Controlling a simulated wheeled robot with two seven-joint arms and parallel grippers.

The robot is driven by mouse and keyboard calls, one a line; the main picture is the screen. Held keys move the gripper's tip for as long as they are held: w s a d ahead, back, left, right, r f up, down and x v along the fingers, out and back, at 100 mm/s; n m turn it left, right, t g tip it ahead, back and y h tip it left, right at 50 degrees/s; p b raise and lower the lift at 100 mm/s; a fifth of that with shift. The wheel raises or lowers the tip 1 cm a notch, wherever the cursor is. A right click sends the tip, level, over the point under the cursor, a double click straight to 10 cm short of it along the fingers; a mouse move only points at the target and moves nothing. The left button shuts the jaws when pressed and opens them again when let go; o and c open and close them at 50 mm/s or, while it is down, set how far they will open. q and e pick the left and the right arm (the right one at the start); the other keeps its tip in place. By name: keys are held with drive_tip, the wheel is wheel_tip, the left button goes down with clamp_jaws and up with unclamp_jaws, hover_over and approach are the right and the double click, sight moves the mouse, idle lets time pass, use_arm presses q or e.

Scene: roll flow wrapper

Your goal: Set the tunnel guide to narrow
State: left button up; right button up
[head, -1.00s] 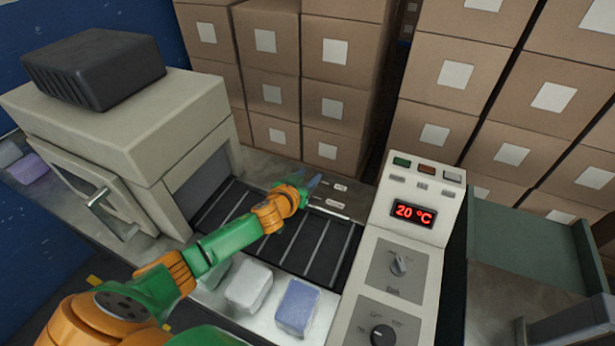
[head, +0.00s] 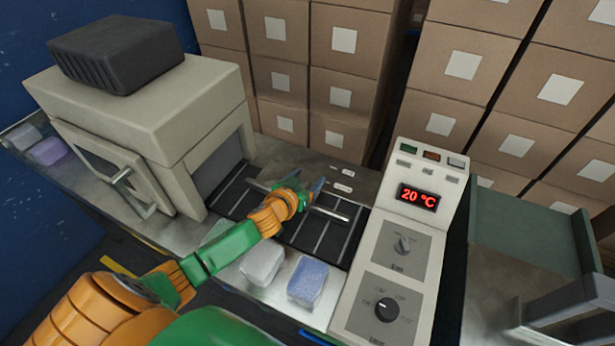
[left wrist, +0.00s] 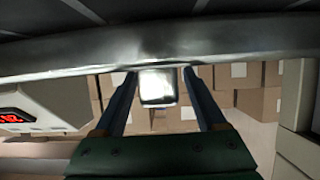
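The tunnel guide appears as a slim metal bar (head: 331,212) lying across the dark slatted conveyor (head: 318,240), partly hidden behind my left gripper. In the left wrist view a broad metal bar (left wrist: 240,54) crosses the top, with a bright block-like knob (left wrist: 158,88) below it. My left gripper (head: 307,188) is over the far part of the conveyor. Its two blue fingers (left wrist: 160,82) stand on either side of the knob, with narrow gaps showing, so it looks open around it. Small position labels (head: 343,187) lie on the far ledge. My right gripper is not in view.
The beige tunnel housing (head: 150,110) with a black box on top stands left. White and blue packs (head: 308,280) lie on the front ledge. Stacked cartons (head: 340,98) fill the back.

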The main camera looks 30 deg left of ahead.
use_arm(q)
wheel_tip(320, 180, up, 4)
drive_tip(key=shift+f+p, duration=0.15)
drive_tip(key=shift+p, duration=0.7)
drive_tip(key=s+d+r+p, duration=0.1)
drive_tip(key=s+d+r, duration=0.5)
drive_tip(key=s+r, duration=0.3)
drive_tip(key=s, duration=0.3)
drive_tip(key=shift+s+r, duration=0.15)
drive_tip(key=shift+s, duration=0.15)
